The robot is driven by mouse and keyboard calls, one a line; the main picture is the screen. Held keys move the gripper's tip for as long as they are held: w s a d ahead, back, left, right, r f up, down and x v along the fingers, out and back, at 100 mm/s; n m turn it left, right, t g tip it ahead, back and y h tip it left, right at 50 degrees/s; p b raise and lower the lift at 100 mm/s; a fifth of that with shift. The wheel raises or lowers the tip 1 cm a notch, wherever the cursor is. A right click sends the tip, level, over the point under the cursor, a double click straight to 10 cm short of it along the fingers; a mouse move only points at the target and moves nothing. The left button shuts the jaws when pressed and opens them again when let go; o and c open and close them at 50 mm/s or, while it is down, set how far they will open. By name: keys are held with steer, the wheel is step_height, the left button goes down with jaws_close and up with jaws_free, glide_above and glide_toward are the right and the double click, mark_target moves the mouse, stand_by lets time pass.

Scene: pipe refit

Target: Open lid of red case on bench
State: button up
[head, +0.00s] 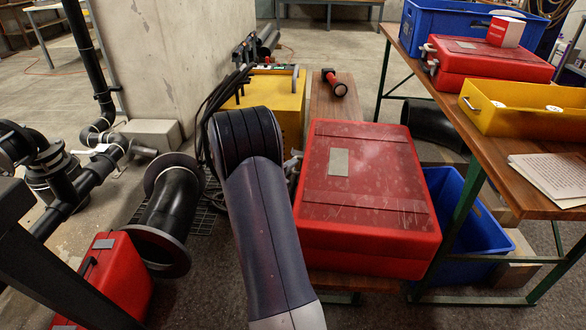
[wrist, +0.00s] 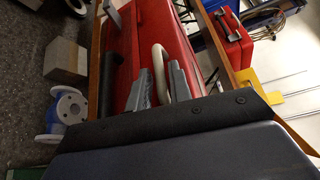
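A large red case (head: 365,175) with a pale label sits closed on the low wooden bench (head: 335,100) in the head view. A red case surface (wrist: 122,55) with a curved beige handle (wrist: 158,57) fills the middle of the wrist view; it seems to be the same case. My gripper (wrist: 160,82) shows two grey fingers standing apart, close beside the handle. The handle passes between or just behind them; I cannot tell if they touch it.
A smaller red case (head: 490,60), a blue crate (head: 440,25) and a yellow tray (head: 525,115) stand on the right table. A blue bin (head: 465,215) is beneath it. Black pipes (head: 170,210) and another red case (head: 115,275) lie left.

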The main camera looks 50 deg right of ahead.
steer(key=shift+w+d, duration=0.1)
steer(key=shift+d, duration=0.9)
jaws_close()
